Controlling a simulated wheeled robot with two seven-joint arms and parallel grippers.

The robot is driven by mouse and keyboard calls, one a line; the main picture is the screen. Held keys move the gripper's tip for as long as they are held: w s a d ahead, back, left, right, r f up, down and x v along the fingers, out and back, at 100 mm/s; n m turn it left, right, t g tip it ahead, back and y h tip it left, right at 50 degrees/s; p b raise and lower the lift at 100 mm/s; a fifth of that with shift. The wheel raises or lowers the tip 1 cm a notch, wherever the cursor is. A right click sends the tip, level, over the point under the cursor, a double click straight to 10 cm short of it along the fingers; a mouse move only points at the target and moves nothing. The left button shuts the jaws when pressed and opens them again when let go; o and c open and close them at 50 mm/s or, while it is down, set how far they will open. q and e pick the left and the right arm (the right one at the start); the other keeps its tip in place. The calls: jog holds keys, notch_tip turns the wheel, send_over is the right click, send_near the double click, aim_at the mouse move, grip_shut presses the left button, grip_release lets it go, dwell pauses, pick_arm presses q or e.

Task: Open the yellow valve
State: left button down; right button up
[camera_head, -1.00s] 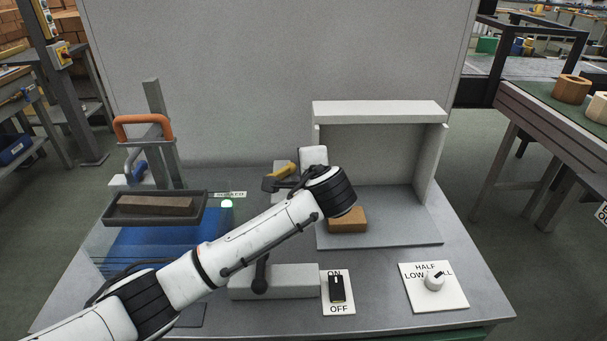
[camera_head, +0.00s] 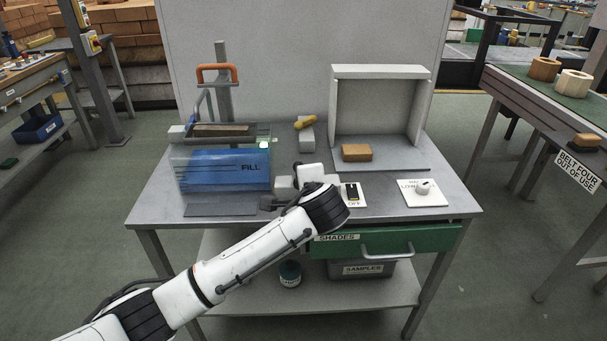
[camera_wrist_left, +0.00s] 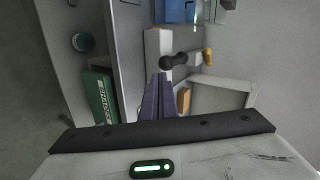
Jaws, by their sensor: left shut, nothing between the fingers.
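The yellow valve handle (camera_head: 305,121) sits on a grey block at the back middle of the bench. It also shows in the left wrist view (camera_wrist_left: 208,57), beyond the fingertips. My left gripper (camera_head: 268,204) is at the bench's front, well short of the yellow handle and apart from it. Its fingers (camera_wrist_left: 160,80) are together and empty in the left wrist view. A black lever (camera_wrist_left: 172,62) on a pale block lies between the fingertips and the yellow handle. In the head view my gripper and wrist partly hide that block. My right gripper is not in view.
A blue FILL tank (camera_head: 225,170) stands left on the bench, with a brick tray (camera_head: 221,137) above it. An open-front box (camera_head: 381,71) with an orange brick (camera_head: 356,152) stands right. An ON/OFF switch (camera_head: 352,191) and dial (camera_head: 423,187) sit in front, above a green drawer (camera_head: 385,241).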

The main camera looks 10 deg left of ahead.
pick_arm(q)
jog(key=s+d+f+n+g+h, duration=0.1)
jog(key=s+d+f+n+h, duration=0.15)
jog(key=s+f, duration=0.65)
jog(key=s+d+f+n+g+h, duration=0.1)
jog(key=s+f+h, duration=0.2)
jog(key=s+f, duration=0.6)
jog(key=s+a+f+n, duration=0.3)
jog(key=s+f, duration=0.1)
jog(key=s, duration=0.5)
jog(key=s+a+f+n, duration=0.4)
jog(key=s, duration=0.5)
jog(key=shift+s+a+f+h, duration=0.15)
jog(key=shift+s+f+h, duration=0.1)
jog(key=shift+h, duration=0.1)
jog(key=shift+n, duration=0.25)
